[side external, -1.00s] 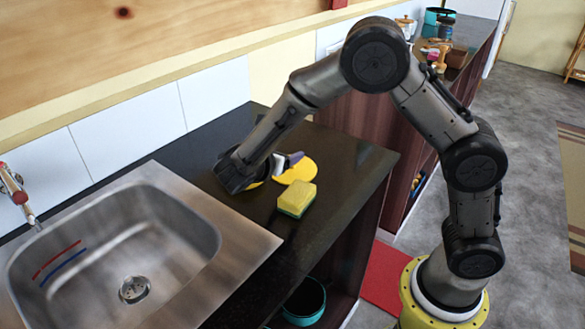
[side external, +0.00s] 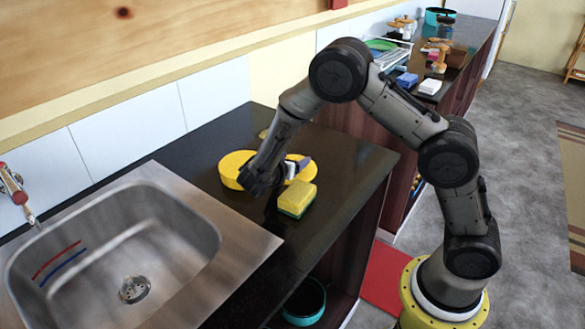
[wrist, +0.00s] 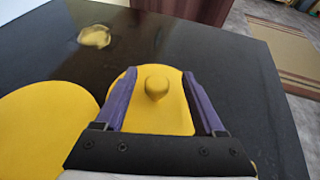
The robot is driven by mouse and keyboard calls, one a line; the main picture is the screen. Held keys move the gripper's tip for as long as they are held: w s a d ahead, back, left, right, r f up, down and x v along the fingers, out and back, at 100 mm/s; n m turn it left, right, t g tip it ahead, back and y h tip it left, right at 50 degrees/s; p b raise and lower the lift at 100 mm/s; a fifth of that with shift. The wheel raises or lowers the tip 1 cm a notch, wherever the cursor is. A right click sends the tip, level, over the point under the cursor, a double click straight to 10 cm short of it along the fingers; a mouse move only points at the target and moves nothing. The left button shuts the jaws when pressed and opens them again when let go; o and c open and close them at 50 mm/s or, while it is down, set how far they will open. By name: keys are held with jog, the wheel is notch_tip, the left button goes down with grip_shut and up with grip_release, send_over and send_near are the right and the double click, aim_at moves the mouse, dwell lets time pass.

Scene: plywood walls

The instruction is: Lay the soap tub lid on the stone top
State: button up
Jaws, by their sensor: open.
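The yellow soap tub lid (side external: 306,168) appears to lie flat on the dark stone top (side external: 345,158), knob up. In the wrist view the lid (wrist: 160,112) and its knob (wrist: 157,82) show between my two purple fingers. My gripper (wrist: 158,76) is open, with a finger on each side of the knob and gaps between. The side view shows my gripper (side external: 293,167) low at the lid, hiding part of it. The round yellow soap tub (side external: 233,167) stands left of the lid; its top (wrist: 42,125) is partly cut off in the wrist view.
A yellow and green sponge (side external: 296,199) lies close in front of the lid. A small yellowish item (wrist: 94,37) lies farther back on the stone. The steel sink (side external: 125,250) is at the left. Bare stone extends to the right of the lid.

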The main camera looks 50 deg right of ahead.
aim_at(294, 156)
jog(key=shift+x, duration=1.95)
jog(key=shift+w+r, duration=0.15)
grip_shut()
